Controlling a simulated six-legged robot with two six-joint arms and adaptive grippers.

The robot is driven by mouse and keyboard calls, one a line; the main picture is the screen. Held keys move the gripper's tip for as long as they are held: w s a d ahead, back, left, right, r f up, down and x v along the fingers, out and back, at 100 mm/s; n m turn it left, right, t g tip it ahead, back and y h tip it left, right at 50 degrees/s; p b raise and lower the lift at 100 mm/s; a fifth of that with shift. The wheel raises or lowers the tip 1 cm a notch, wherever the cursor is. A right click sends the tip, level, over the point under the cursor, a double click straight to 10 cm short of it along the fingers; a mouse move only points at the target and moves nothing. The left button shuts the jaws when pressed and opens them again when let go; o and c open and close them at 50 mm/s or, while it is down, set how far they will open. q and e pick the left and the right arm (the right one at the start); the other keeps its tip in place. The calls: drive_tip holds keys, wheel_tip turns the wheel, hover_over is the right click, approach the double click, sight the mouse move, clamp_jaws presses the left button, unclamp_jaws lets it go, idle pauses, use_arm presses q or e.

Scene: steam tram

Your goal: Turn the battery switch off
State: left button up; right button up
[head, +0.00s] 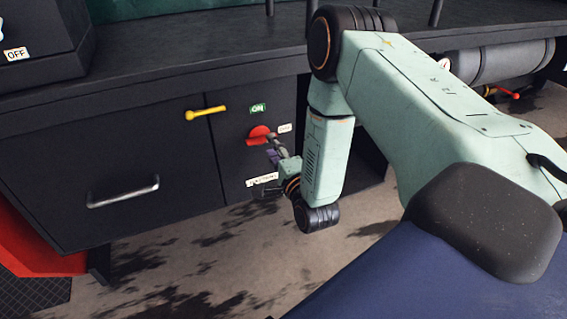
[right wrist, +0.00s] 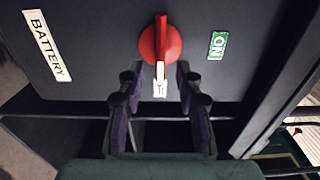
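The red battery switch (head: 259,135) is on the dark panel, between the green ON label (head: 258,109) above and the white BATTERY label (head: 262,180) below. Its handle lies roughly level, with one end toward the small white OFF label (head: 285,128) on the right. In the right wrist view the switch (right wrist: 161,42) has its handle upright in the picture, and its lower end lies by the partly hidden white label (right wrist: 159,89). My right gripper (right wrist: 158,72) is open, with a finger on each side of the handle's lower end and visible gaps. My left gripper is out of view.
A yellow handle (head: 206,113) sticks out left of the switch. A drawer with a metal pull (head: 123,191) is further left. A dark ledge (head: 200,65) runs above the panel. The floor below is open.

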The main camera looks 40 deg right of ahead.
drive_tip(key=v, duration=0.8)
drive_tip(key=shift+s, duration=0.2)
drive_tip(key=s+a+f+n+g+y+p, duration=0.1)
drive_tip(key=s+a+f+n+g+y, duration=0.1)
drive_tip(key=s+a+f+n+g, duration=0.3)
drive_tip(key=s+a+f+n+g+y+p, duration=0.1)
drive_tip(key=s+f+n+g, duration=0.3)
drive_tip(key=f+n, duration=0.3)
drive_tip(key=s+a+r+n+g+p, duration=0.1)
drive_tip(key=s+a+n+g+p, duration=0.1)
drive_tip(key=s, duration=0.7)
drive_tip(key=s+a+r+n+g+y+p, duration=0.1)
drive_tip(key=s+a+n+g+p, duration=0.2)
drive_tip(key=s, duration=0.7)
drive_tip(key=n+g+p, duration=0.2)
drive_tip(key=n+g, duration=0.1)
drive_tip(key=shift+a+r, duration=0.3)
drive_tip(key=shift+r, duration=0.1)
